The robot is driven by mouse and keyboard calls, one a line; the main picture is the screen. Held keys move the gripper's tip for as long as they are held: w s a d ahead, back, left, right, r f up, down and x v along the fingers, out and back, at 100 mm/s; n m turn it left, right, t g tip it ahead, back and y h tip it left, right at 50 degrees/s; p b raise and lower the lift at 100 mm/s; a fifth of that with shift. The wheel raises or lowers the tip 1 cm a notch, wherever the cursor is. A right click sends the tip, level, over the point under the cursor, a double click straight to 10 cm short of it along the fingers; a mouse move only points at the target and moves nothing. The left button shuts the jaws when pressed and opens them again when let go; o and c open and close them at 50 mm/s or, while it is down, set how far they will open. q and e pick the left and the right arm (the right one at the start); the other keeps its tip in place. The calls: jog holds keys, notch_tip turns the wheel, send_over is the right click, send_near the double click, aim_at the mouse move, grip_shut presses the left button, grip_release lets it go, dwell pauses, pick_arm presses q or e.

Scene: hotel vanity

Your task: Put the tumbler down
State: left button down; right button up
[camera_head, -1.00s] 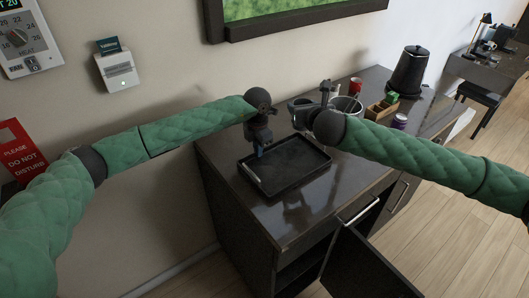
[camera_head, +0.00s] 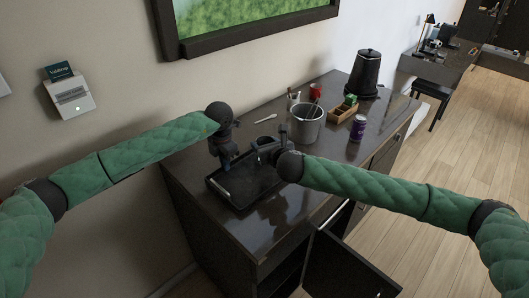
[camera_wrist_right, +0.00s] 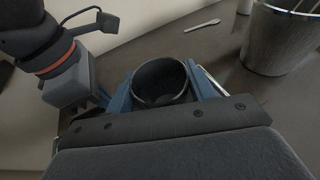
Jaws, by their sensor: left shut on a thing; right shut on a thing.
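The tumbler (camera_head: 266,142) is a small dark cup. My right gripper (camera_head: 262,150) is shut around it, near the tray's back right edge. In the right wrist view the tumbler (camera_wrist_right: 162,82) is upright, its open mouth showing between the two blue fingers; its base is hidden, so I cannot tell whether it touches anything. The black tray (camera_head: 238,206) lies on the dark counter. My left gripper (camera_head: 226,163) points down and appears shut on the tray's back rim; it also shows at the left of the right wrist view (camera_wrist_right: 95,97).
A metal bucket (camera_head: 306,128) with sticks stands right of my right gripper. A spoon (camera_head: 265,119), a red can (camera_head: 316,91), a purple can (camera_head: 358,128), a wooden box (camera_head: 341,113) and a black bin (camera_head: 366,74) are farther back. A cabinet door (camera_head: 345,268) hangs open at the front.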

jog(key=shift+f, duration=1.6)
jog(key=shift+f, duration=0.1)
jog(key=o, duration=1.1)
jog(key=shift+c, duration=0.2)
jog(key=v, duration=1.2)
